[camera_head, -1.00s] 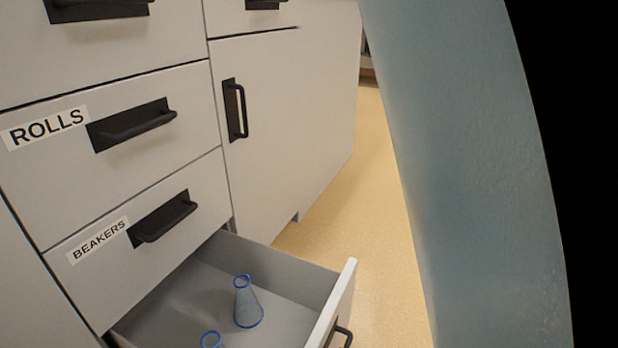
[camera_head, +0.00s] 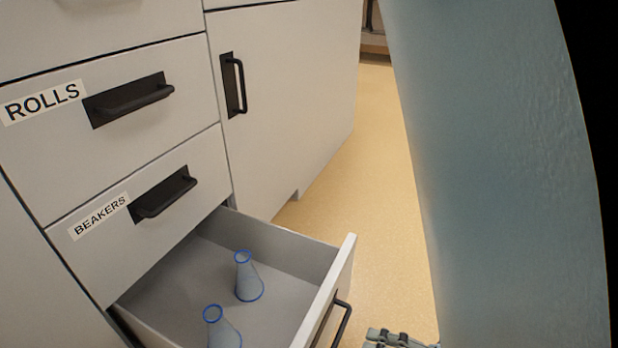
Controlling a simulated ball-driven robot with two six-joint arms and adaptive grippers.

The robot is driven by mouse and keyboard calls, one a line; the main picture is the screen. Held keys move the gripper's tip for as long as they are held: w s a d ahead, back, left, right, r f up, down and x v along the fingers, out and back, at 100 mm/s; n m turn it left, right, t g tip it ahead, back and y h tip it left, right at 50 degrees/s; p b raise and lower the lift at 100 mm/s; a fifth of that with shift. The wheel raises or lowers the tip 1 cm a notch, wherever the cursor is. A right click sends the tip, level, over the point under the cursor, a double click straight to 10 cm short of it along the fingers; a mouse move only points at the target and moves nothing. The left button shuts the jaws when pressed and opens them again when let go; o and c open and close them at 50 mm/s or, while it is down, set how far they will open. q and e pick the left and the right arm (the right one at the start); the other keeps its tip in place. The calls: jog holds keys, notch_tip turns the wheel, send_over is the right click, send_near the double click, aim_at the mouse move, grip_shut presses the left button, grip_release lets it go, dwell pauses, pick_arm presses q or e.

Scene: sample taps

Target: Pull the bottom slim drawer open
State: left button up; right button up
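The bottom slim drawer (camera_head: 288,236) is pulled out from the cabinet, below the drawer labelled BEAKERS. Two clear flasks with blue rims, a farther flask (camera_head: 248,281) and a nearer flask (camera_head: 224,334), stand upright inside it. Its black handle (camera_head: 341,322) shows on the front panel at the lower right, and the near end of the drawer is cut off by the frame. A small grey mechanical part, perhaps of a gripper, shows at the bottom edge, right of the handle and apart from it. Its fingers are not visible. No other gripper part shows.
The closed BEAKERS drawer (camera_head: 107,238) and ROLLS drawer (camera_head: 52,140) are above. A closed cabinet door (camera_head: 290,110) stands to the right. Yellow floor (camera_head: 385,190) is clear beside the drawer. A large blue-grey surface, which seems to be my arm, fills the right side.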

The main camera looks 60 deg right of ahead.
jog(key=shift+v, duration=2.1)
